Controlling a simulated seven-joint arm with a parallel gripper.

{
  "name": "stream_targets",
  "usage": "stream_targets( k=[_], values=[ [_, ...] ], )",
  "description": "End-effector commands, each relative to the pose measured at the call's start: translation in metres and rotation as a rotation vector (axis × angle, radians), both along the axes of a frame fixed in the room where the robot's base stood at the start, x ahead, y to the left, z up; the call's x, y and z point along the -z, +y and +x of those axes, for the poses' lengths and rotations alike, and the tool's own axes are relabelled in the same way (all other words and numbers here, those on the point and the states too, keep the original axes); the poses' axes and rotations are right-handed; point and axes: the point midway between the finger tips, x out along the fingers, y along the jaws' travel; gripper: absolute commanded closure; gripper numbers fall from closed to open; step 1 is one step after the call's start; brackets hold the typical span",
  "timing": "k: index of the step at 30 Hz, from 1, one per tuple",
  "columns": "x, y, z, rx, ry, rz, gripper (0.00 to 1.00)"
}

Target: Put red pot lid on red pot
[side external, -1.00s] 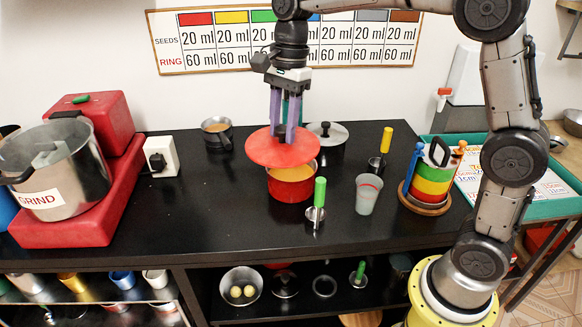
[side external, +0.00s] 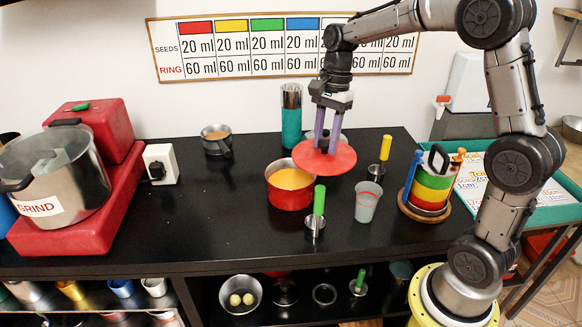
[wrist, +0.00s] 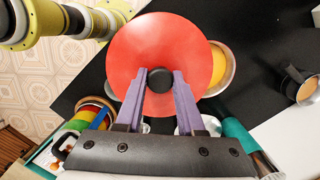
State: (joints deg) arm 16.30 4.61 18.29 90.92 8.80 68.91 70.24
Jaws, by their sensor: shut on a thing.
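The red pot (side external: 287,196) stands upright on the black table, uncovered, with yellow-orange contents. My gripper (side external: 325,145) has purple fingers and is shut on the black knob (wrist: 160,78) of the red pot lid (side external: 318,164). The lid is a round red disc, roughly level. In the side view it is to the right of the pot, its left edge near or just overlapping the pot's right rim. The lid fills the middle of the wrist view (wrist: 140,45). Part of a pot with orange contents (wrist: 217,65) shows beyond its right edge there.
A green-handled tool (side external: 319,202) and a translucent cup (side external: 367,203) stand in front. A yellow-handled tool (side external: 385,150) and a ring stack (side external: 430,187) are to the right. A teal-and-steel cylinder (side external: 291,130) and a grey pot (side external: 215,144) stand behind. The left middle table is clear.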

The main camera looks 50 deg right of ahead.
Motion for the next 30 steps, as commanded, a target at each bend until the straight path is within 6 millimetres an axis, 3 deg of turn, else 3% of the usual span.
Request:
stream_targets(
  k=[9,15,21,26,30],
  values=[
    [0.031,-0.013,0.068,-0.001,0.001,0.001,1.00],
    [0.064,-0.019,0.097,0.000,0.002,0.001,1.00],
    [0.083,-0.023,0.114,0.000,0.000,0.000,1.00],
    [0.090,-0.024,0.119,0.000,-0.001,0.000,1.00],
    [0.107,-0.024,0.121,0.001,0.002,0.001,1.00]
  ],
)
